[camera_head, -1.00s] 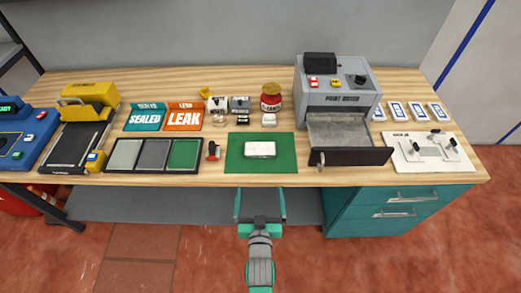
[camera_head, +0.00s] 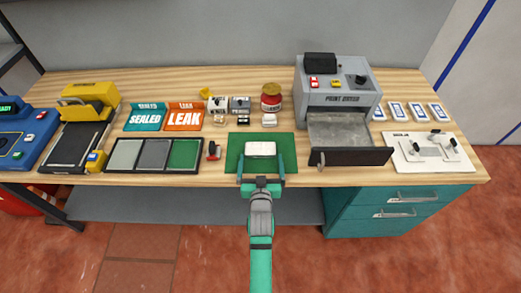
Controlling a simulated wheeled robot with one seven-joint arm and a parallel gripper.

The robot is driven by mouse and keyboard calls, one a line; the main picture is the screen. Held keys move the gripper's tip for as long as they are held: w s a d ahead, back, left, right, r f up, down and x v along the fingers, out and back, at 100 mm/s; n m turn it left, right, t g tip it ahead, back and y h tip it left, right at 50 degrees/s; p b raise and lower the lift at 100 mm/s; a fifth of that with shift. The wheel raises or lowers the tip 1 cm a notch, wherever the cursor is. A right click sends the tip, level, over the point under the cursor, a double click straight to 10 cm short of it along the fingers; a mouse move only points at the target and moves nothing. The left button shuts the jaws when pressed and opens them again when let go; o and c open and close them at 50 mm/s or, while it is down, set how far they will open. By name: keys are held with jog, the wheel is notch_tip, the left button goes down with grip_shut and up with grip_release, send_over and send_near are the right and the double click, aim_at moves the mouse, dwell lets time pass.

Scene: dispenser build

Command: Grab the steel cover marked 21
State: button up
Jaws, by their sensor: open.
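I cannot read a 21 anywhere, so I cannot tell which piece is the steel cover. Small candidates stand at the back middle: a whitish bin (camera_head: 218,104) and a grey bin (camera_head: 240,104), with small pale pieces (camera_head: 243,121) in front of them. A pale rectangular block (camera_head: 261,148) lies on the green mat (camera_head: 289,143). My gripper (camera_head: 261,165) is open and empty over the front of the mat. Its fingers spread to the left and right of the block's near side; I see no contact.
A grey machine (camera_head: 340,78) with an open drawer (camera_head: 352,156) stands right of the mat. Left are a small red-and-black part (camera_head: 213,150), a three-part tray (camera_head: 153,154) and SEALED and LEAK bins (camera_head: 185,119). A red-lidded jar (camera_head: 271,98) stands behind the mat.

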aim_at(260, 147)
jog(key=w, duration=0.4)
jog(key=shift+w+a+f, duration=0.1)
jog(key=shift+w+f, duration=0.25)
jog(key=shift+w, duration=0.05)
jog(key=shift+c, duration=0.6)
jog(key=c, duration=0.7)
jog(key=shift+r, duration=0.1)
